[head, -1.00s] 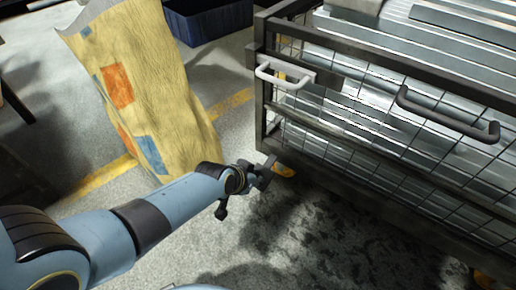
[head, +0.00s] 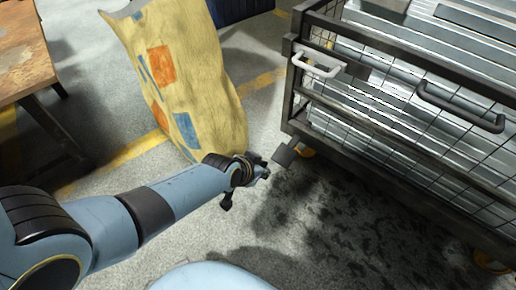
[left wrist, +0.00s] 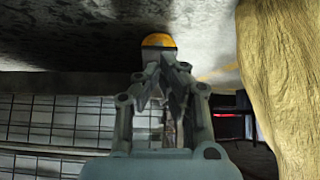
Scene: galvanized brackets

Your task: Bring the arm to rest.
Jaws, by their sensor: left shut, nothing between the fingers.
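My blue left arm (head: 165,203) reaches in from the left, low over the floor. Its gripper (head: 280,156) is empty, just in front of the near lower corner of the wire-mesh cart. In the left wrist view the gripper's grey fingers (left wrist: 162,72) are together with nothing between them. A yellow caster (left wrist: 158,41) shows beyond the fingertips. My right gripper is in neither view.
The mesh cart (head: 293,85) holds metal profiles and has a light handle (head: 318,66) and a dark handle (head: 460,105). A tall yellow patched sack (head: 200,65) stands left of it. A worn wooden table (head: 25,60) is at far left. Open floor (head: 330,235) lies in front.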

